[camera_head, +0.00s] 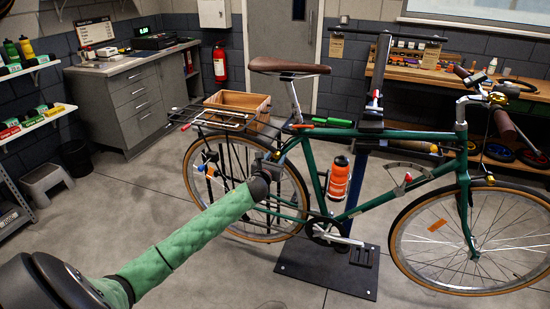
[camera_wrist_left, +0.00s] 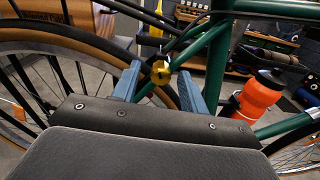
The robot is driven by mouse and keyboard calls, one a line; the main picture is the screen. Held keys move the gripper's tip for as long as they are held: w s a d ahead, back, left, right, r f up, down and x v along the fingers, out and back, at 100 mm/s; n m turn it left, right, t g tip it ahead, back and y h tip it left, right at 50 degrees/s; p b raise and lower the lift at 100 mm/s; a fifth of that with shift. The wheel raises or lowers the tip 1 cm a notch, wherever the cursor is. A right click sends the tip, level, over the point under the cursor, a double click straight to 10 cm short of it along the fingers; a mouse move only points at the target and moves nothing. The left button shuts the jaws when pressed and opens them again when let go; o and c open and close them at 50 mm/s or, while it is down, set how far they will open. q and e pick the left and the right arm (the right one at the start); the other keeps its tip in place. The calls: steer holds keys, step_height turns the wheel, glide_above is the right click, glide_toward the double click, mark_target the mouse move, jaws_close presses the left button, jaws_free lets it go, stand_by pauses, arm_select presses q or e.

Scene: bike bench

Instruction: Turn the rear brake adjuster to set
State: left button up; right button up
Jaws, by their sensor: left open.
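The green bike (camera_head: 320,137) is held upright in a repair stand, its rear wheel (camera_head: 192,180) to the left. In the left wrist view, a yellow knob (camera_wrist_left: 160,72), which looks like the rear brake adjuster, sits by the green frame tubes near the rear wheel. My left gripper (camera_head: 274,160) is beside the rear wheel, partly hidden behind its own wrist. In the left wrist view, its two blue-grey fingers (camera_wrist_left: 160,86) are apart, with the yellow knob showing in the gap near their tips. I cannot tell whether either finger touches it. My right gripper is not in view.
An orange bottle (camera_head: 339,178) is on the frame, right of the gripper. A rear rack (camera_head: 215,121) sits over the wheel, with a wooden crate (camera_head: 238,103) behind it. The stand's base plate (camera_head: 325,273) lies on the floor. Open floor is at the left.

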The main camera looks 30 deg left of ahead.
arm_select(q)
steer(key=shift+w, duration=0.15)
jaws_close()
steer(key=shift+n, duration=0.3)
